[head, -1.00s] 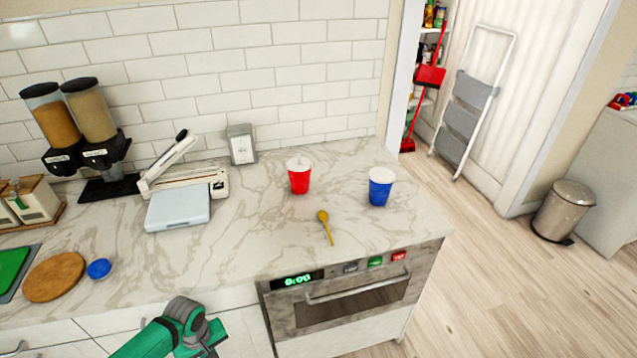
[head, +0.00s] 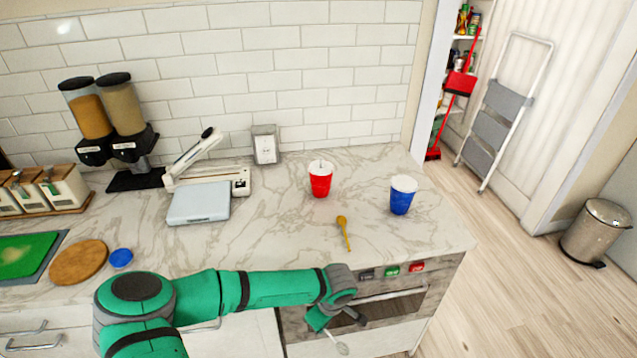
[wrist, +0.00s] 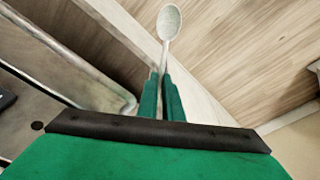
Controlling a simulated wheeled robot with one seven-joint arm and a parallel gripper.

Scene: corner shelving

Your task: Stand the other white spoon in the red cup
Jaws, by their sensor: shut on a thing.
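My gripper (head: 327,322) is in front of the oven, below the counter edge. It is shut on a white spoon (head: 342,348), whose bowl points away from the fingers. In the wrist view the white spoon (wrist: 169,24) sticks out from between the green fingers of my gripper (wrist: 161,90), bowl outermost. The red cup (head: 320,182) stands upright on the counter towards the back. A small pale bit shows at its rim; I cannot tell what it is. A yellow spoon (head: 344,232) lies on the counter in front of the cups.
A blue cup (head: 401,199) stands right of the red cup. A scale (head: 198,203) and a white lever device (head: 215,180) stand to the left. The oven (head: 390,305) has a handle close to my gripper. The counter around the yellow spoon is mostly clear.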

